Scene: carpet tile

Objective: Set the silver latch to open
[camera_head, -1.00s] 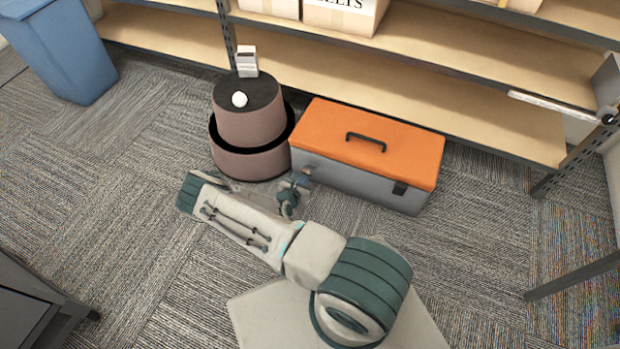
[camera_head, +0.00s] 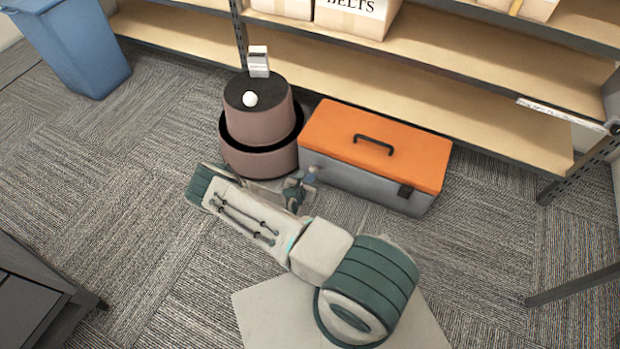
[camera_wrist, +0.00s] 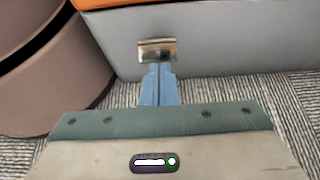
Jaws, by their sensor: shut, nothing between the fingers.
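The silver latch (camera_wrist: 157,48) is on the grey front wall of the toolbox (camera_wrist: 220,50), near its left end, in the wrist view. My gripper (camera_wrist: 159,67) is shut and empty, its blue fingers pointing at the latch with the tips at its lower edge. I cannot tell whether they touch, or which way the latch is set. In the head view the toolbox (camera_head: 345,180) has an orange lid (camera_head: 410,155), which is down, with a black handle. My gripper (camera_head: 311,174) is low at the box's front left, and the silver latch cannot be made out there.
A dark latch (camera_head: 405,191) is at the right of the box's front. A round brownish two-tier stand (camera_head: 258,125) is close to the box's left, bearing a white ball (camera_head: 250,99) and a small white box (camera_head: 258,62). Shelving (camera_head: 440,80) is behind; carpet in front is open.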

